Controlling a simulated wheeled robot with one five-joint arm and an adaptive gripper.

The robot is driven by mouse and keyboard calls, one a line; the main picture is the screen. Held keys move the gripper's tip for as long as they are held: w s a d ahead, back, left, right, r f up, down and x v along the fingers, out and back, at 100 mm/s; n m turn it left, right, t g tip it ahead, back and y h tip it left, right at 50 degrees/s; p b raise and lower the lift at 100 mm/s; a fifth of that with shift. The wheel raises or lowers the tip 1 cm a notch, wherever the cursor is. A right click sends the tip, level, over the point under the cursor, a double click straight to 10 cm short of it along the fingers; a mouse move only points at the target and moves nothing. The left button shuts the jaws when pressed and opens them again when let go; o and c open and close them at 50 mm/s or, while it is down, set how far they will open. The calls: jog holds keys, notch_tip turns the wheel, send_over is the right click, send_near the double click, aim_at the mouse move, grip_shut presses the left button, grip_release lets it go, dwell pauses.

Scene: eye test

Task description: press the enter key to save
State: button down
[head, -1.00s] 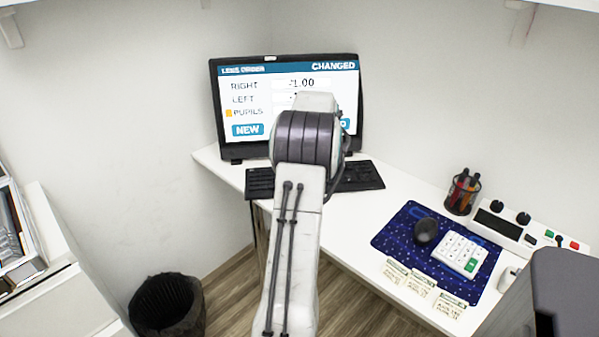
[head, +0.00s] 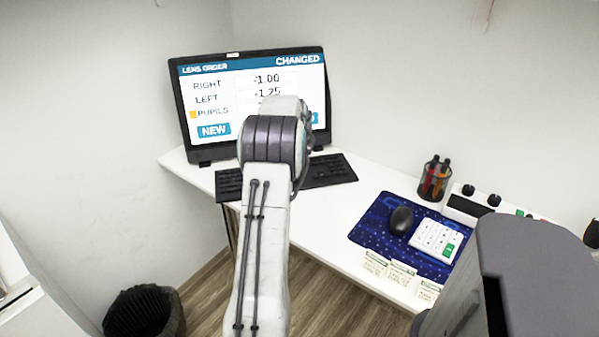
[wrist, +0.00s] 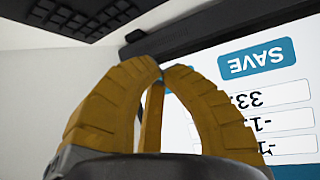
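A black keyboard (head: 330,170) lies on the white desk below the monitor; my arm hides its middle. Its corner shows upside down at the top left of the wrist view (wrist: 85,15). A white keypad (head: 433,235) with one green key (head: 449,250) sits on a blue mat (head: 372,226); I cannot read its labels. The monitor (head: 250,95) shows a lens order marked CHANGED, and a SAVE button (wrist: 257,58) appears upside down in the wrist view. My gripper (wrist: 160,72) has its yellow fingertips together with nothing seen between them. In the head view my arm hides it.
A black mouse (head: 401,220) lies beside the keypad. A pen cup (head: 434,180) and a control box (head: 466,207) stand behind the mat. Small cards (head: 402,272) lie along the front edge. A dark bin (head: 145,312) stands on the floor. Bare desk (head: 335,215) lies between keyboard and mat.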

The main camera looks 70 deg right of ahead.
jog(key=shift+f+b, duration=3)
jog(key=shift+f, duration=1.25)
jog(key=shift+f, duration=0.1)
jog(key=shift+f+b, duration=0.3)
jog(key=shift+b, duration=0.05)
jog(key=shift+f+b, duration=0.45)
jog(key=shift+f, duration=0.1)
jog(key=shift+r, duration=0.2)
jog(key=shift+r+p, duration=0.7)
jog(key=shift+r, duration=0.1)
jog(key=shift+r, duration=0.1)
jog(key=shift+r+p, duration=1.8)
jog(key=shift+r, duration=0.6)
